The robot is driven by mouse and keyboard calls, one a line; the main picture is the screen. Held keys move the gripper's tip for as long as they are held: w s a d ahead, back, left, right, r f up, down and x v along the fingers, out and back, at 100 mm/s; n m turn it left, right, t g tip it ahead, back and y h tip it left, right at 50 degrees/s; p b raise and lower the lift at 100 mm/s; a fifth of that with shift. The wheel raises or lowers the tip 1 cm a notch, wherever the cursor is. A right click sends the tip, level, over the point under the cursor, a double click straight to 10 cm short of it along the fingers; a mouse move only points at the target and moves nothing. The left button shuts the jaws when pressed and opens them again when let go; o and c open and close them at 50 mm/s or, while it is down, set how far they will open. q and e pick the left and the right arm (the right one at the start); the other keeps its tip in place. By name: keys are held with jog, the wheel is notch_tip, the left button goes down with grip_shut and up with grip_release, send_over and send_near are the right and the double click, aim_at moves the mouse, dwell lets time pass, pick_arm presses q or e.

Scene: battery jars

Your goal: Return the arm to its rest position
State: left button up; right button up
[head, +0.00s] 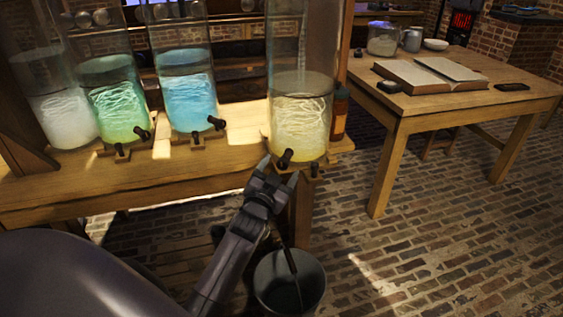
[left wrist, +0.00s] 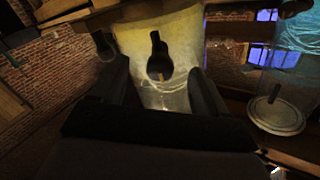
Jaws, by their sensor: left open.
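My left gripper (head: 277,172) is open and empty in the head view. It is just in front of and below the yellow battery jar (head: 301,120), near that jar's black tap (head: 285,159). In the left wrist view the open fingers (left wrist: 160,85) frame the yellow jar (left wrist: 185,50) and its dark tap (left wrist: 159,57), with nothing visible held between them. My left arm reaches in from the lower left of the head view. My right gripper does not show in either view.
White, green (head: 113,100) and blue (head: 187,92) jars stand on the wooden bench (head: 170,177) to the left. A metal bucket (head: 290,283) stands on the brick floor under the gripper. A table (head: 440,100) with an open book is at the right. The floor between is clear.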

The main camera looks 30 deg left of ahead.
pick_arm(q)
jog(key=shift+p+v, duration=0.35)
jog(key=shift+v, duration=0.65)
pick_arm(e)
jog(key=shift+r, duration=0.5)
pick_arm(q)
jog(key=shift+f, duration=0.1)
jog(key=shift+d, duration=0.1)
jog(key=shift+s+d+f+p, duration=0.1)
jog(key=shift+s+d+p, duration=0.1)
jog(key=shift+s+p, duration=0.15)
jog(key=s+d+f+g+h+p, duration=0.2)
jog(key=s+d+p, duration=0.3)
jog(key=s, duration=0.7)
jog(key=s+d+f+g+h+p, duration=0.3)
jog(key=s+d, duration=0.5)
jog(key=s, duration=0.4)
jog(key=g+h+p, duration=0.1)
jog(key=g+p, duration=0.1)
jog(key=p, duration=0.1)
jog(key=shift+s+d+m+h, duration=0.25)
jog(key=shift+m+h, duration=0.15)
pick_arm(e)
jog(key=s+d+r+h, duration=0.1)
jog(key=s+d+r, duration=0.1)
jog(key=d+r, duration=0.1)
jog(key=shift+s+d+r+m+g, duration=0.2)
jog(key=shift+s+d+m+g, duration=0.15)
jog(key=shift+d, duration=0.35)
